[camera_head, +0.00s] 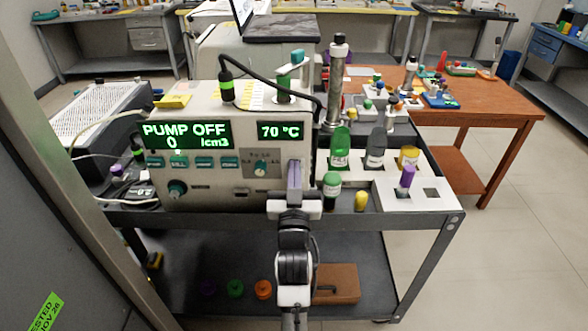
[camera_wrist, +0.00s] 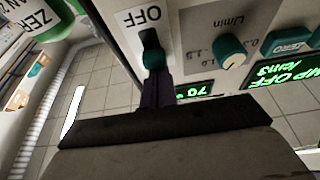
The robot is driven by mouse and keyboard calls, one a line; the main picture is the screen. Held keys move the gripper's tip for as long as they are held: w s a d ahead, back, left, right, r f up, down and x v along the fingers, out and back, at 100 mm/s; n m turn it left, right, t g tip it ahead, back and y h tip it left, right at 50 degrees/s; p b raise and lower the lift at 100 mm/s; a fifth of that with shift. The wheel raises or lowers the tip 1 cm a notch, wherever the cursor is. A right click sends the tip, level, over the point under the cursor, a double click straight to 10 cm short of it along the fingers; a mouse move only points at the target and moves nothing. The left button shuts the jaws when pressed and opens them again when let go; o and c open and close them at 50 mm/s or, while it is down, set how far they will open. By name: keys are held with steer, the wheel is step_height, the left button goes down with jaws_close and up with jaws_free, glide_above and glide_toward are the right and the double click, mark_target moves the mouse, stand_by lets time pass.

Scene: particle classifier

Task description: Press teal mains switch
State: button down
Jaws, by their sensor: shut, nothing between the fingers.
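The teal mains switch (camera_wrist: 152,54) is on the front panel of the particle classifier (camera_head: 209,187), beside an upside-down OFF label in the wrist view. My gripper (camera_wrist: 157,88) is shut and empty. Its dark fingertips lie right at the switch's edge in the wrist view, and I cannot tell whether they touch it. In the head view my gripper (camera_head: 294,174) is in front of the panel's right end and hides the switch. The display (camera_head: 183,135) reads PUMP OFF, 0 lcm3, and the small display (camera_head: 280,131) reads 70 °C.
A teal flow knob (camera_wrist: 232,51) and teal buttons (camera_head: 192,162) share the panel. A black cable (camera_head: 272,77) loops over the classifier.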

step_height(320, 180, down, 3)
steer(key=shift+r+b, duration=0.1)
steer(key=shift+b, duration=1.15)
